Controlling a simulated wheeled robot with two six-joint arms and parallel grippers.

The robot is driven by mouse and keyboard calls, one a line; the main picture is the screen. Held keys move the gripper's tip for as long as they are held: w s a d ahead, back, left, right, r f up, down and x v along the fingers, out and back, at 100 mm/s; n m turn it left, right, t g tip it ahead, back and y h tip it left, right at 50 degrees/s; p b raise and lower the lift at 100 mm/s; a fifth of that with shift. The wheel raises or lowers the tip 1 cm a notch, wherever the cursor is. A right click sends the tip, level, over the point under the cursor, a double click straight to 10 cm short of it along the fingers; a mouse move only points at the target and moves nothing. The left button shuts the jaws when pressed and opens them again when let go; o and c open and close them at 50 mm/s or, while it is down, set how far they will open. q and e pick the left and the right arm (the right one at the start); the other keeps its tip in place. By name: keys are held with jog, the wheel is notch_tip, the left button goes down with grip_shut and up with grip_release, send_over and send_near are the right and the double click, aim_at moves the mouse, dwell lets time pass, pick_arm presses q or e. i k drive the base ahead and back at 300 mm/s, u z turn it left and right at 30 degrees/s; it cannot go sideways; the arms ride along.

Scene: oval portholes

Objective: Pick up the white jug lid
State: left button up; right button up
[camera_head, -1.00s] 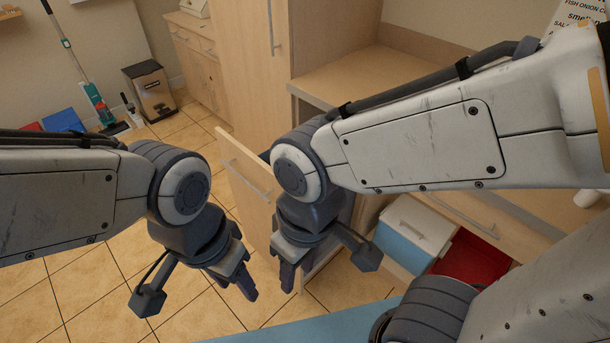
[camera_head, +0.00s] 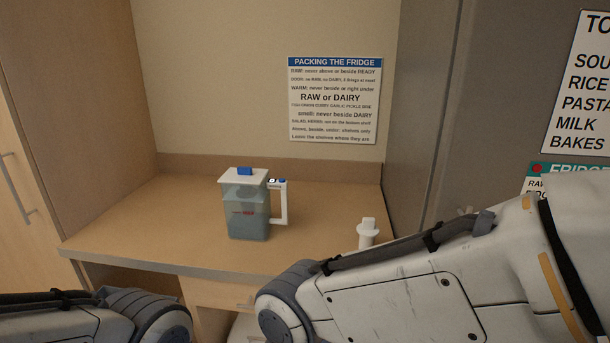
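A clear jug (camera_head: 248,212) with a white handle and dark red markings stands upright on the wooden counter. A white lid (camera_head: 236,177) with a blue knob sits on top of the jug. My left arm shows at the bottom left and my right arm at the lower right, both below or in front of the counter. Both grippers are out of view, so I cannot see whether they are open or shut.
A small white piece with a raised top (camera_head: 367,236) stands on the counter (camera_head: 140,225), right of the jug and close to my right arm. The counter left of the jug is bare. A grey panel (camera_head: 425,120) bounds the right side. A sign (camera_head: 335,100) hangs on the back wall.

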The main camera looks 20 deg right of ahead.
aim_at(240, 174)
jog(key=z, duration=0.4)
jog(key=i, duration=0.9)
jog(key=u, duration=0.2)
